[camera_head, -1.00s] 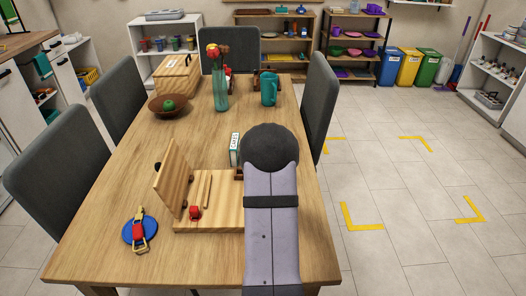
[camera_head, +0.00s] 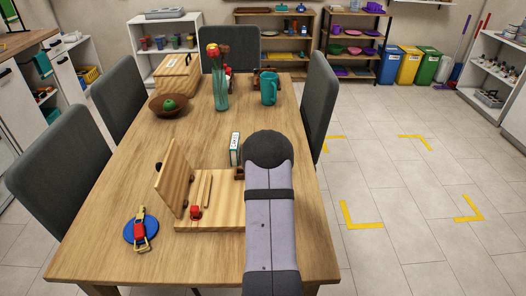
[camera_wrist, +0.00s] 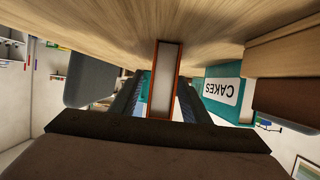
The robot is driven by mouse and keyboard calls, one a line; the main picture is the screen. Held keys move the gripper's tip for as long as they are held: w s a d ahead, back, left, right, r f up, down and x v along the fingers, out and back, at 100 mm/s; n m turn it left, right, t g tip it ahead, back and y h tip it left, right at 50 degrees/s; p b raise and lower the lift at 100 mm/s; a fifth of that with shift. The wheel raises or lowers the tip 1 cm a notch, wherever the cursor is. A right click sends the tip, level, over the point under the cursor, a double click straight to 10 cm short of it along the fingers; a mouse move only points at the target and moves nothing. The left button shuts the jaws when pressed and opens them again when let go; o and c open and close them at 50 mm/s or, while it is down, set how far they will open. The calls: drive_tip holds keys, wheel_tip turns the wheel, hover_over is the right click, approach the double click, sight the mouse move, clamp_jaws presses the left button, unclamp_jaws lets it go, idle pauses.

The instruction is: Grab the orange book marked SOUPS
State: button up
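In the wrist view, a narrow book with orange edges and a pale middle (camera_wrist: 165,80) stands between the two fingers of my gripper (camera_wrist: 163,92). No title can be read on it. The fingers are apart, one on each side, with a narrow gap near their base; contact at the tips is unclear. A teal book marked CAKES (camera_wrist: 222,92) is just to the right, its lettering upside down. In the head view, a white and teal book (camera_head: 235,149) stands beside my arm. My arm hides my gripper and the orange book there.
A wooden stand (camera_head: 215,212) with an upright panel lies left of my arm. A toy on a blue disc (camera_head: 139,231) is at front left. A vase with flowers (camera_head: 220,92), a teal mug (camera_head: 268,88) and a bowl (camera_head: 170,105) stand farther back. The table's middle left is clear.

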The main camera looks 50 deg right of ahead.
clamp_jaws()
drive_tip(key=shift+r, duration=0.15)
